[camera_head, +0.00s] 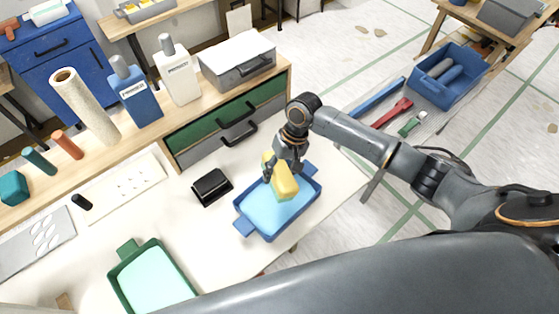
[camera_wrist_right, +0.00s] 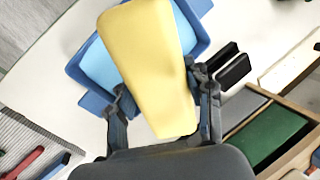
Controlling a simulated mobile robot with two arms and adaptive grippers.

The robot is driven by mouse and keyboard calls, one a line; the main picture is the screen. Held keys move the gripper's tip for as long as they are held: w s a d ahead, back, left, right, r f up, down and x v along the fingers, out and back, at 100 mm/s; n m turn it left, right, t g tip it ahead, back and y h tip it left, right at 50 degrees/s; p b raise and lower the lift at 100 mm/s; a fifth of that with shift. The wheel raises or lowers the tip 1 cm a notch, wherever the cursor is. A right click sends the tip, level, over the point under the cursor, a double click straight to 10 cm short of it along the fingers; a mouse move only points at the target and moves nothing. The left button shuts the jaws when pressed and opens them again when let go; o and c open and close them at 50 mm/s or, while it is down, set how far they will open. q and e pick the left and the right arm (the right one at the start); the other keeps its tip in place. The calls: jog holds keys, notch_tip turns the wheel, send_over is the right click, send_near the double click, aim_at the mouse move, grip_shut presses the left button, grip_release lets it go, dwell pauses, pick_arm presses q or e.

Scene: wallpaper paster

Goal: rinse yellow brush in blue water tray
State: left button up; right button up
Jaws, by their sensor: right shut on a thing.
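The yellow brush (camera_head: 284,184) is a thick yellow block with a paler green lower edge. My right gripper (camera_head: 282,168) is shut on it, with one finger on each side. In the right wrist view the brush (camera_wrist_right: 155,65) fills the middle between the fingers (camera_wrist_right: 162,95). The blue water tray (camera_head: 243,228) stands on the white table, with light blue water inside. The brush is over the tray's far part; I cannot tell whether it touches the water. The tray also shows behind the brush in the wrist view (camera_wrist_right: 76,70). My left gripper is not in view.
A black box (camera_head: 212,187) stands just left of the tray. A green tray (camera_head: 122,284) with pale liquid is at the front left. A wooden shelf with drawers (camera_head: 232,125), bottles and rolls runs behind. A blue crate (camera_head: 432,92) is at right. White table surface lies between the trays.

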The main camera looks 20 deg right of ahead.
jog(key=shift+s, duration=0.1)
jog(key=shift+f, duration=0.25)
pick_arm(q)
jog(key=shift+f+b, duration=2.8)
jog(key=shift+b, duration=0.5)
pick_arm(e)
jog(key=shift+f, duration=4.25)
jog(key=shift+f, duration=0.2)
jog(key=shift+f, duration=1.05)
